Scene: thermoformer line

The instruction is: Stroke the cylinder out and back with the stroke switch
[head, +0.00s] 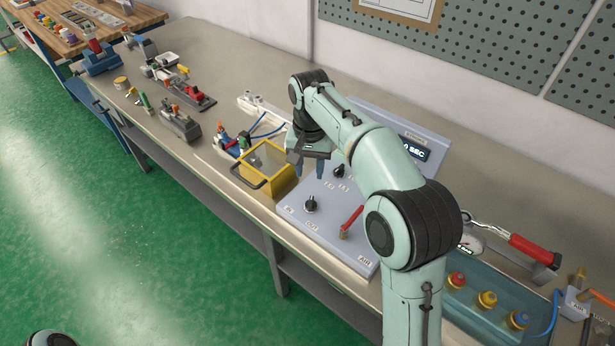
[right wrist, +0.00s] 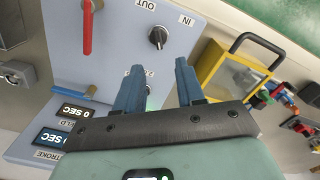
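The sloped grey-blue control panel (head: 325,225) stands on the bench. A black rotary switch (head: 311,204) with IN and OUT labels sits near its front; it also shows in the right wrist view (right wrist: 157,37), with its labels upside down. A second black knob (head: 339,171) sits further back. My right gripper (head: 309,172) hangs over the panel's left side, fingers down. In the right wrist view its blue fingers (right wrist: 158,66) are apart with nothing between them, short of the IN/OUT switch. I cannot pick out the cylinder for certain. My left gripper is out of view.
A red lever (head: 351,220) stands on the panel near an AIR label. A yellow box (head: 265,170) with a black handle is close left of my gripper. The STROKE display (right wrist: 56,140) reads 0 SEC. A blue tub (head: 475,325) with colored-capped bottles stands at right.

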